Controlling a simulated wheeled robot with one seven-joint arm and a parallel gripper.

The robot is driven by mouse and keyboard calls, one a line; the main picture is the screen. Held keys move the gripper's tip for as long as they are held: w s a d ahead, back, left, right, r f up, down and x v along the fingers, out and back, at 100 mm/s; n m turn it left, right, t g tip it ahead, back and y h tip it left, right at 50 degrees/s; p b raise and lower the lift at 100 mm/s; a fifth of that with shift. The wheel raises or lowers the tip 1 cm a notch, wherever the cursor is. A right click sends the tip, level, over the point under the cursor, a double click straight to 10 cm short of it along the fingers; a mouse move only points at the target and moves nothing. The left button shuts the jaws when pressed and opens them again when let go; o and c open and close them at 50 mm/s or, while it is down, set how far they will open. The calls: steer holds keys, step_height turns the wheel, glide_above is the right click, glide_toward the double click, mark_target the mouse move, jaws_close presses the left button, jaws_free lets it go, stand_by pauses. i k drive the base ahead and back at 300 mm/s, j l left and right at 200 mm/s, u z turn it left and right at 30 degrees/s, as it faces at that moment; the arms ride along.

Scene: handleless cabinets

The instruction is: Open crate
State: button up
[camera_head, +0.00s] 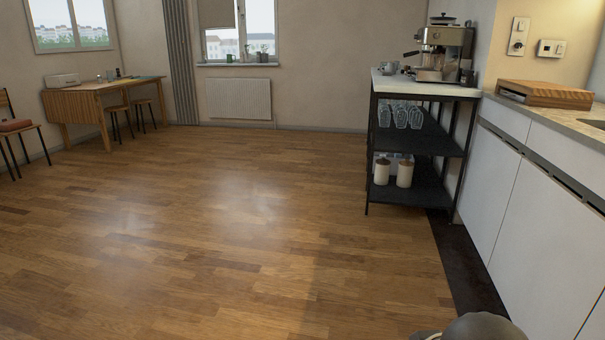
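No thing that I can clearly tell to be a crate shows in the camera_head view. A low, flat wooden box-like piece (548,94) lies on the counter at the right; I cannot tell whether it is the crate or whether it has a lid. My gripper is not in view. A dark rounded part at the bottom edge, right of centre, looks like part of my own arm.
White handleless cabinets (541,235) line the right side under the counter. A black shelf trolley (421,140) with glasses, jars and a coffee machine (446,50) stands beyond them. A wooden desk (100,95) with stools is far left. The wooden floor (210,220) is clear.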

mark_target(393, 170)
steer(key=i+u, duration=0.25)
steer(key=i, duration=2)
steer(key=i+z, duration=0.25)
steer(key=i, duration=0.2)
steer(key=i+j+z, duration=0.2)
steer(key=i, duration=0.2)
steer(key=i+j+z, duration=0.25)
steer(key=i, duration=0.15)
steer(key=i+j+z, duration=0.25)
steer(key=i, duration=0.15)
steer(key=i+j+z, duration=0.1)
steer(key=i, duration=0.2)
steer(key=i+j+z, duration=0.1)
steer(key=i+j, duration=0.4)
steer(key=i, duration=0.2)
steer(key=i+j+z, duration=0.1)
steer(key=i+j, duration=0.15)
steer(key=i, duration=0.25)
steer(key=i+j, duration=0.3)
steer(key=i, duration=0.15)
steer(key=i+j, duration=0.3)
steer(key=i, duration=0.15)
steer(key=l+z, duration=0.05)
